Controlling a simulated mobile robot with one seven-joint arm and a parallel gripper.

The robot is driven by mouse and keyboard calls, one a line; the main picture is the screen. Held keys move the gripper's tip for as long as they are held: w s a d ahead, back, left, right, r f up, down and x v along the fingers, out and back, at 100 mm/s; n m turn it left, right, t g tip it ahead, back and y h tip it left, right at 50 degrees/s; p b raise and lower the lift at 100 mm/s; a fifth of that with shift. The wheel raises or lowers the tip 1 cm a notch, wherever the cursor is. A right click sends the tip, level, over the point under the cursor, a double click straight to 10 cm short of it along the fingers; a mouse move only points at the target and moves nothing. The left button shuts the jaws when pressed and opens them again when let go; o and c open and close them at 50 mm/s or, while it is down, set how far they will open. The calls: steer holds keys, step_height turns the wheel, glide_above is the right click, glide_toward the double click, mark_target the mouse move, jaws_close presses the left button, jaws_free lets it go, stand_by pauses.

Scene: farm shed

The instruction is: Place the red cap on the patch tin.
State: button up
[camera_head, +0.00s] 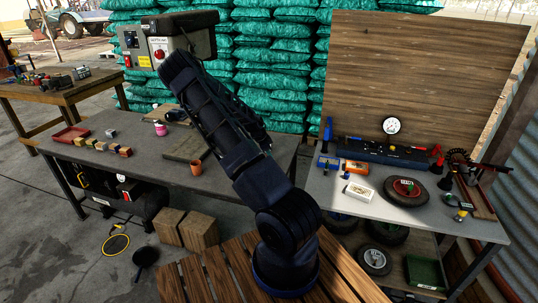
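I cannot make out for sure which things are the red cap and the patch tin. A small red and green piece (404,187) shows at the middle of the black tire lying on the right bench. Left of the tire on that bench are a flat white box (358,192), an orange box (357,167) and a blue box (328,163); any of these is too small to read. My arm rises from the slatted wood and leans up and left over the grey table. Its end is hidden, and I cannot see my gripper's fingers.
The grey left table (90,150) holds a red tray (70,134), several small blocks, a pink jar (160,129) and a terracotta cup (196,167). A grey control box (160,50) stands behind my arm. A gauge (391,126) stands at the right bench's back. The right bench's front edge is bare.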

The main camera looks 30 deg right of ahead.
steer(key=o, duration=1)
steer(key=shift+c, duration=0.2)
steer(key=v, duration=1.2)
steer(key=s+a+r+n+t+y, duration=0.1)
steer(key=s+a+r+n+y, duration=0.2)
steer(key=s+a+r+n, duration=0.5)
steer(key=s+a+r+n+t+y, duration=0.25)
steer(key=s+a+r, duration=0.65)
steer(key=r, duration=0.5)
steer(key=s+a+r+n, duration=0.2)
steer(key=s+r+n, duration=0.1)
steer(key=s, duration=0.4)
steer(key=s+a+r+n+t, duration=0.1)
steer(key=s+r+n, duration=0.2)
steer(key=s, duration=0.4)
steer(key=s+a+r+n+t+h, duration=0.1)
steer(key=s+a+r+n, duration=0.1)
steer(key=s, duration=0.6)
steer(key=shift+a+r+n, duration=0.3)
steer(key=shift+r+n, duration=0.45)
steer(key=shift+n, duration=0.3)
